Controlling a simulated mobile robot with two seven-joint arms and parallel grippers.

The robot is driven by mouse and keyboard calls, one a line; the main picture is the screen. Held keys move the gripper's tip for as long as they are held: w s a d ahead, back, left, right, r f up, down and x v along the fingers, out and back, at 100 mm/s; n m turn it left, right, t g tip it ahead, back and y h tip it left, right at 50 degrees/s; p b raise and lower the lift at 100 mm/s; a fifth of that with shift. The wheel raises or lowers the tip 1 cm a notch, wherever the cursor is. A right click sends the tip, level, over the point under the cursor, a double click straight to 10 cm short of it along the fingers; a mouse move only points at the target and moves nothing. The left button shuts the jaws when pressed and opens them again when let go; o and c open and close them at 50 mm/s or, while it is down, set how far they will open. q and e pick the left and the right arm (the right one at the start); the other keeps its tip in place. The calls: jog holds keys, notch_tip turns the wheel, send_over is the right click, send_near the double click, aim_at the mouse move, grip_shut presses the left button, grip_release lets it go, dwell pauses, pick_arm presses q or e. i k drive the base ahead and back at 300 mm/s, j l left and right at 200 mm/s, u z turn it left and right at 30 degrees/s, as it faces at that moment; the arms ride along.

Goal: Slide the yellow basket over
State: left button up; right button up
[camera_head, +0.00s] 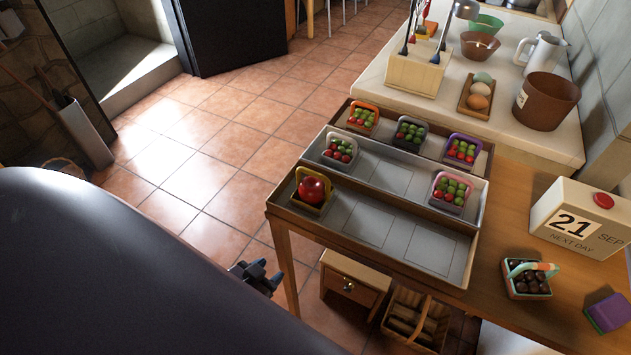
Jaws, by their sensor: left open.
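The yellow basket (309,208) has a raised handle and holds a red apple (311,189). It stands at the left end of the front row of a stepped tray (405,238) on the wooden table. The grey slots to its right in that row are empty. My left gripper (262,277) is open and empty, low beside the table's left edge, below and to the left of the basket and apart from it. Much of it is hidden behind my dark body. My right gripper is not in view.
The middle row holds a white basket (340,150) and a pink basket (450,192), with empty slots between. Several baskets fill the back row. A calendar box (575,218), a chocolate basket (527,279) and a purple block (607,312) are on the right.

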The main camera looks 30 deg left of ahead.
aim_at(313, 195)
jog(key=k+j+z, duration=0.2)
jog(key=j, duration=0.2)
jog(key=k+j+z, duration=0.2)
jog(key=j, duration=0.2)
jog(key=k+j+z, duration=0.15)
jog(key=j, duration=0.2)
jog(key=j+z, duration=0.25)
jog(key=j, duration=0.2)
jog(key=k+j+z, duration=0.2)
jog(key=j, duration=0.2)
jog(key=j+z, duration=0.4)
jog(key=j, duration=0.45)
